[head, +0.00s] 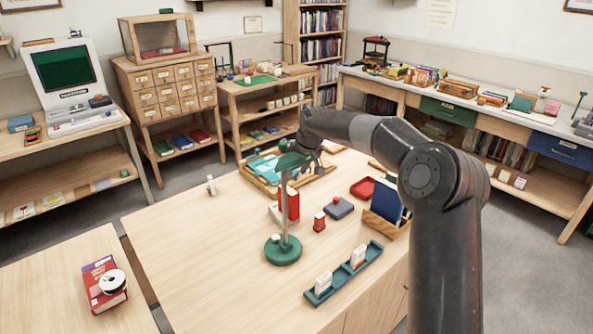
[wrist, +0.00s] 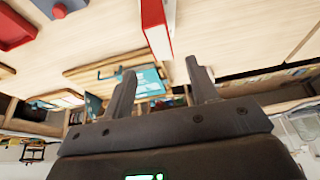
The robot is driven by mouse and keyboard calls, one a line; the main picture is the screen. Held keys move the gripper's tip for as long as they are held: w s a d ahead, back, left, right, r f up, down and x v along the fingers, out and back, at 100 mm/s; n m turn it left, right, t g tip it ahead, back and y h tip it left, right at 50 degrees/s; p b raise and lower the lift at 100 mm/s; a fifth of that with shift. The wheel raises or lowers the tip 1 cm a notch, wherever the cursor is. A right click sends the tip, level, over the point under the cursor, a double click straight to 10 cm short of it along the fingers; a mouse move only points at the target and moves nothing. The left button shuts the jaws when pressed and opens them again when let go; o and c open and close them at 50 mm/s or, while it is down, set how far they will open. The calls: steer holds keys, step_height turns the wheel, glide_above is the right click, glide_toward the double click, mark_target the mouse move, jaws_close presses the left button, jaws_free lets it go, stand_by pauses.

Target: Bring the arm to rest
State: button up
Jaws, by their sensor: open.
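My gripper (wrist: 162,85) shows large in the wrist view, with its two dark fingers spread apart and nothing between them. In the head view my arm reaches in from the right, and my gripper (head: 308,160) hangs above the far part of the wooden table (head: 190,250). It is close to the green lamp (head: 283,250), whose head partly overlaps it in the picture. I cannot tell the exact gap between them.
A wooden tray (head: 262,184) with teal items lies beyond the lamp. A red book (head: 292,205), a red tray (head: 363,189), a grey block (head: 339,208) and a teal rack (head: 340,278) stand around it. The table's left part is mostly clear.

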steer(key=s+d+r+m+h, duration=0.2)
steer(key=s+d+m+h, duration=0.15)
steer(key=s+d, duration=0.4)
steer(key=s+d+r+m, duration=0.1)
steer(key=s+d+r, duration=0.2)
steer(key=s, duration=0.3)
steer(key=s+d+r+m+t, duration=0.1)
steer(key=s+d+r, duration=0.2)
steer(key=s, duration=0.2)
steer(key=s+d+r+m, duration=0.1)
steer(key=s+d+r, duration=0.25)
steer(key=s, duration=0.25)
steer(key=s+d+f+m, duration=0.1)
steer(key=s+d, duration=0.1)
steer(key=s, duration=0.9)
steer(key=s+d+f+m+t, duration=0.1)
steer(key=s+d+f, duration=0.1)
steer(key=s, duration=0.9)
steer(key=shift+s+d, duration=0.4)
